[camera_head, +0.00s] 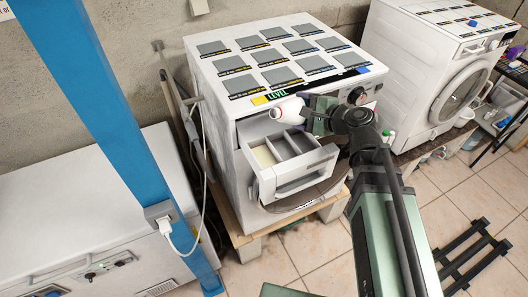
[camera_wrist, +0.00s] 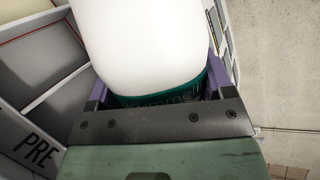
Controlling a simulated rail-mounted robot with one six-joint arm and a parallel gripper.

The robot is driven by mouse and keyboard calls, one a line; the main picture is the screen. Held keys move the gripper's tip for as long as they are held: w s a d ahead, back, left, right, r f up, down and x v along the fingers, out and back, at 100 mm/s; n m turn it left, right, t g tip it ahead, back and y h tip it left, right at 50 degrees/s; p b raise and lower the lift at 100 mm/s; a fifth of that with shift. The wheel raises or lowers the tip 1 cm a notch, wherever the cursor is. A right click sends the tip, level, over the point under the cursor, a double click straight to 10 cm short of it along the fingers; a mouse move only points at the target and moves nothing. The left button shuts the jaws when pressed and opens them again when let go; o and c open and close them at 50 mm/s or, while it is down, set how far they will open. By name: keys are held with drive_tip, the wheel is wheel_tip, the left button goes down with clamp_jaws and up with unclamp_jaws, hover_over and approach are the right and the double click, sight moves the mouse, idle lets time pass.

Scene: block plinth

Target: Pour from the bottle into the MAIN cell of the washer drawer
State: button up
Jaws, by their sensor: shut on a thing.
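The white bottle (camera_head: 289,110) lies tipped nearly level above the back of the open washer drawer (camera_head: 306,181), its reddish end pointing left. My gripper (camera_head: 318,117) is shut on the bottle from the right. In the wrist view the bottle (camera_wrist: 140,42) fills the middle, with a green lettered band by my gripper (camera_wrist: 155,95) and purple pads on either side. The drawer has several cells; the left one has a pale yellowish floor. In the wrist view the drawer (camera_wrist: 50,92) is at left, with one cell marked PRE. I cannot read a MAIN label, and no liquid stream shows.
The washer (camera_head: 215,110) stands on a wooden plinth, its top covered with grey labelled panels. A second washer (camera_head: 425,75) is at right. A blue post (camera_head: 110,120) and white cabinet (camera_head: 80,215) are at left. The tiled floor in front is mostly clear, with a dark rack (camera_head: 475,250).

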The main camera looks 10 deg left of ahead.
drive_tip(key=shift+w+f+n+b, duration=0.15)
drive_tip(key=shift+f+n+b, duration=0.15)
drive_tip(key=shift+f+n, duration=0.1)
idle(1.1)
drive_tip(key=shift+s+a+r+n+t+h, duration=0.2)
drive_tip(key=shift+s+n+t+h, duration=0.15)
drive_tip(key=shift+n, duration=0.25)
idle(1.9)
drive_tip(key=shift+n+t+h+p, duration=0.35)
drive_tip(key=shift+n+p, duration=0.05)
drive_tip(key=shift+n, duration=0.2)
idle(2.0)
